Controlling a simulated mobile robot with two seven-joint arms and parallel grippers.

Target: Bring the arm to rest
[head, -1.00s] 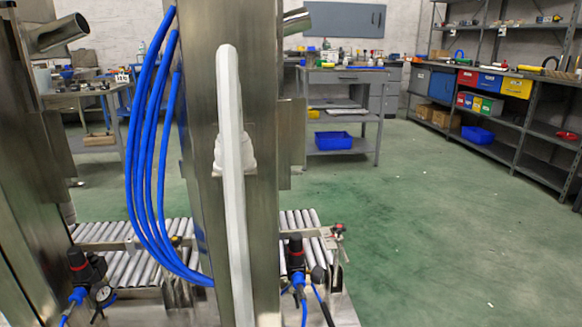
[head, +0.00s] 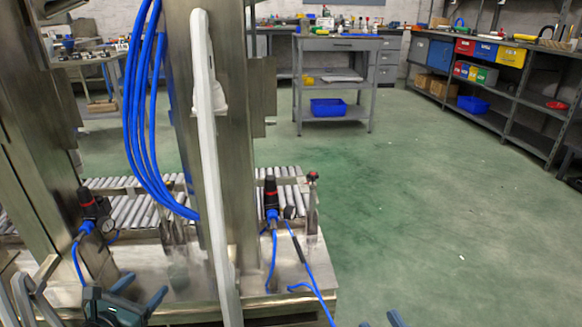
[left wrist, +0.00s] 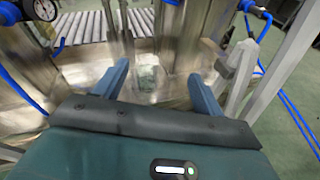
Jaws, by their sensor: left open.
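My left gripper (head: 140,291) shows at the bottom left of the head view, low in front of the metal machine. In the left wrist view, its two blue fingers (left wrist: 159,70) stand apart with nothing held between them, and a metal surface lies beyond. Of my right gripper, only blue tips (head: 394,318) show at the bottom edge of the head view, right of the machine. The rest of it is cut off, so its opening is hidden.
The steel machine column (head: 226,150) carries a long pale bar (head: 207,130) and blue hoses (head: 139,110). A roller conveyor (head: 285,181) runs behind its base. A grey workbench (head: 338,43) and shelving (head: 520,90) stand farther back. The green floor (head: 430,210) at right is clear.

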